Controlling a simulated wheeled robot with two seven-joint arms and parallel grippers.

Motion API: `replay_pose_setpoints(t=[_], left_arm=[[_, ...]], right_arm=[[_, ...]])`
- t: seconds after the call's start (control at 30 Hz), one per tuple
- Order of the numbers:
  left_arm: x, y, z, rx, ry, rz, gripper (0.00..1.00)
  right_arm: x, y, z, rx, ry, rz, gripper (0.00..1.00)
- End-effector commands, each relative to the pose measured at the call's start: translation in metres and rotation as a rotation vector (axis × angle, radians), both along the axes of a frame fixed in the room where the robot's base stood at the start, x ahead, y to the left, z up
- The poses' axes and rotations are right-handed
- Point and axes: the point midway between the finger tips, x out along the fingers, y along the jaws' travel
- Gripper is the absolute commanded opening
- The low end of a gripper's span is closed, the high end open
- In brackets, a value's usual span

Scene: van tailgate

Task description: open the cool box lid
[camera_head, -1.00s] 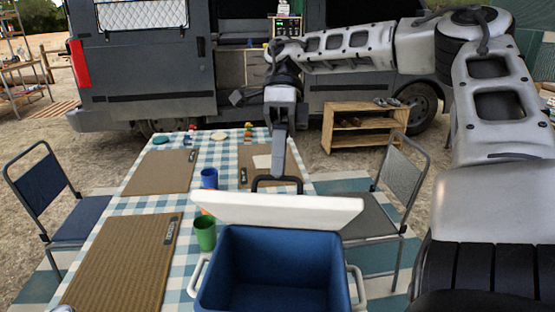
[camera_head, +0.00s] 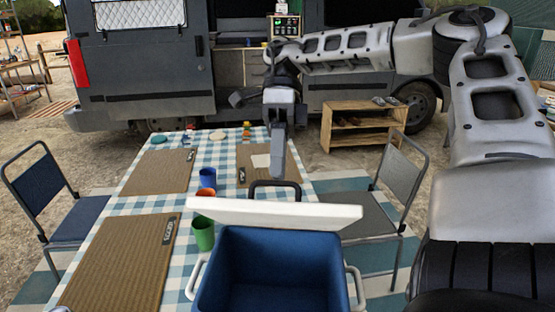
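The cool box (camera_head: 283,262) has a blue inside and white side handles and stands at the bottom middle, its inside visible from above. Its white lid (camera_head: 275,213) is open and leans back beyond the far rim, seen almost edge-on. A dark handle (camera_head: 262,184) sticks up behind the lid. My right gripper (camera_head: 278,168) points down at this handle, its fingertips overlapping it in the picture. The fingers show side-on, so I cannot tell whether they grip it. My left gripper is not in view.
A table with a checked cloth (camera_head: 122,205) holds woven mats, a blue cup (camera_head: 207,178), an orange cup (camera_head: 205,193) and a green cup (camera_head: 203,233) close left of the box. Chairs stand at left (camera_head: 45,190) and right (camera_head: 400,180). A wooden shelf (camera_head: 362,125) and van are behind.

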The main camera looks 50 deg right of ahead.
Motion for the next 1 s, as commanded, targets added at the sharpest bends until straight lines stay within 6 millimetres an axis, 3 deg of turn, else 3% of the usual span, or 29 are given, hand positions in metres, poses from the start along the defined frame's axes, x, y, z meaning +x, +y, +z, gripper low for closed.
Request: replay_pose_setpoints(t=[0.27,0.53,0.73,1.0], left_arm=[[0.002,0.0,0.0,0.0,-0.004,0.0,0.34],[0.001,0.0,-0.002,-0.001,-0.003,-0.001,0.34],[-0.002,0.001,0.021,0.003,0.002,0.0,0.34],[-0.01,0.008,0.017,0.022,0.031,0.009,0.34]], right_arm=[[0.004,-0.005,0.008,0.0,-0.003,0.001,0.31],[0.025,-0.033,0.047,-0.003,-0.003,-0.002,0.31],[0.038,-0.053,0.082,-0.001,0.005,-0.002,0.31],[0.046,-0.065,0.091,0.0,0.001,-0.001,0.31]])
